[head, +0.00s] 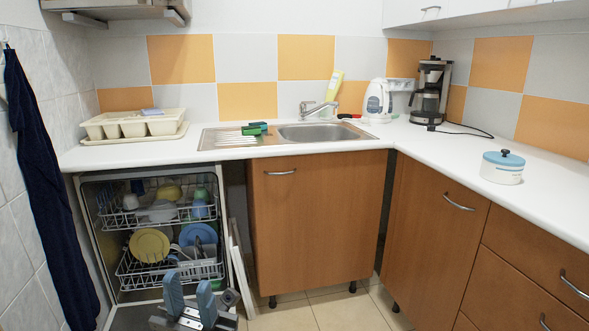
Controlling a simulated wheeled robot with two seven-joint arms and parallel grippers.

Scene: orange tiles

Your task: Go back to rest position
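My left gripper (188,284) shows at the bottom left of the head view, low in front of the open dishwasher (222,212). Its two blue-grey fingers point up and stand apart, with nothing visible between them. My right gripper is not in view. The dishwasher's racks hold a yellow plate (150,245), a blue plate (198,236), bowls and cups. The gripper appears in front of the lower rack (135,278); I cannot tell its exact distance from it.
A white counter (340,150) runs along the back and right, with a sink (325,132), a dish tray (160,124), a kettle (377,101), a coffee maker (431,90) and a blue-lidded pot (502,168). A dark towel (45,180) hangs left. Tiled floor (340,310) is free at centre.

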